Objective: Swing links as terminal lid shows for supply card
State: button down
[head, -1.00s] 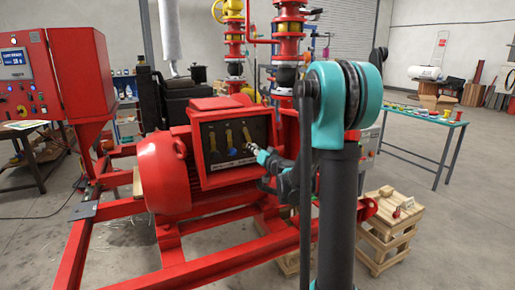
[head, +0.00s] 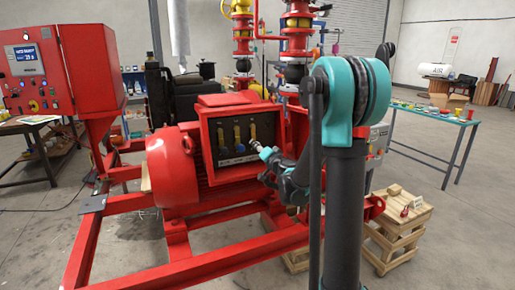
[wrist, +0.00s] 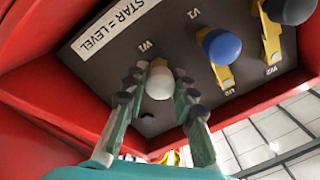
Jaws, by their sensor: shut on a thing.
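The red terminal box (head: 206,150) is open at the front, with a dark panel inside. Three yellow links with knobs sit on the panel. In the wrist view the knobs are white (wrist: 159,83), blue (wrist: 221,46) and black (wrist: 288,10). My gripper (head: 264,153) is at the rightmost link in the head view. In the wrist view its fingers (wrist: 160,88) are closed around the white knob, hiding much of that link. The blue and black knobs' links lie roughly parallel. A white label (wrist: 112,26) on the panel reads "STAR = LEVEL". I cannot identify the lid or supply card.
The red box walls (wrist: 50,95) surround the panel closely. A control cabinet (head: 60,75) with a lit display stands left. The motor and red frame (head: 190,265) fill the floor in front. A wooden crate (head: 398,225) and green table (head: 440,118) stand right.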

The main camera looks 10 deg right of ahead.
jog(key=c, duration=1.2)
grip_release()
jog(key=shift+s, duration=0.1)
jog(key=v, duration=1.2)
